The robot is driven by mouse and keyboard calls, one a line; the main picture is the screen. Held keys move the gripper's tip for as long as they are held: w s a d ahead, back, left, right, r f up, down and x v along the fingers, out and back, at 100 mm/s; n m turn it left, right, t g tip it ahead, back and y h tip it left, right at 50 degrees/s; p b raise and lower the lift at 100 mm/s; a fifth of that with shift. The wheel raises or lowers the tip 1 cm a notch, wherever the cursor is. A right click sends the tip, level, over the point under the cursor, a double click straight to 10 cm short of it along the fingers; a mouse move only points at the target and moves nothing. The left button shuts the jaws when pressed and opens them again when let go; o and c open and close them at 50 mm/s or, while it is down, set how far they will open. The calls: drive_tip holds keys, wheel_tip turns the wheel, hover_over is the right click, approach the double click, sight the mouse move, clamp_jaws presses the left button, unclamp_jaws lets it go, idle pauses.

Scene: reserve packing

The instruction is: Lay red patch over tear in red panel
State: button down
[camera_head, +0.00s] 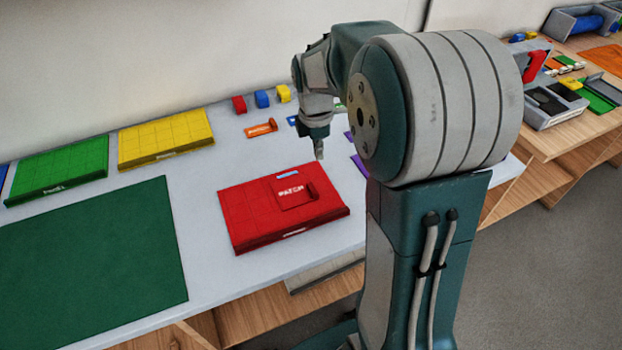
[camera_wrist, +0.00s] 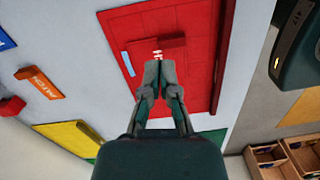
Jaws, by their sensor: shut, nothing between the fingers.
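The red panel (camera_head: 240,218) lies flat on the light worktop and also shows in the wrist view (camera_wrist: 202,28). The red patch (camera_head: 292,196), with white lettering, lies on the panel's upper right part. In the wrist view the patch (camera_wrist: 157,44) is partly behind my fingers. A small light-blue strip (camera_head: 288,174) shows beside the patch on the panel. I cannot see the tear. My gripper (camera_head: 319,156) is shut and empty, above the panel's far right side in the head view; its fingertips also show in the wrist view (camera_wrist: 158,68).
A yellow panel (camera_head: 165,140) and a green panel (camera_head: 60,170) lie along the wall. A dark green mat (camera_head: 95,265) covers the front left. An orange patch (camera_head: 261,128) and small red, blue and yellow blocks (camera_head: 262,99) lie behind the red panel.

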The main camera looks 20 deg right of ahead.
sight(311, 184)
drive_tip(key=d, duration=0.4)
drive_tip(key=shift+y, duration=0.3)
drive_tip(key=f, duration=0.6)
drive_tip(key=s+f, duration=0.1)
drive_tip(key=f, duration=0.3)
drive_tip(key=a, duration=0.3)
drive_tip(key=shift+w+f, duration=0.1)
drive_tip(key=shift+w, duration=0.1)
drive_tip(key=shift+a, duration=0.55)
drive_tip(key=shift+w+a, duration=0.15)
drive_tip(key=shift+a, duration=0.7)
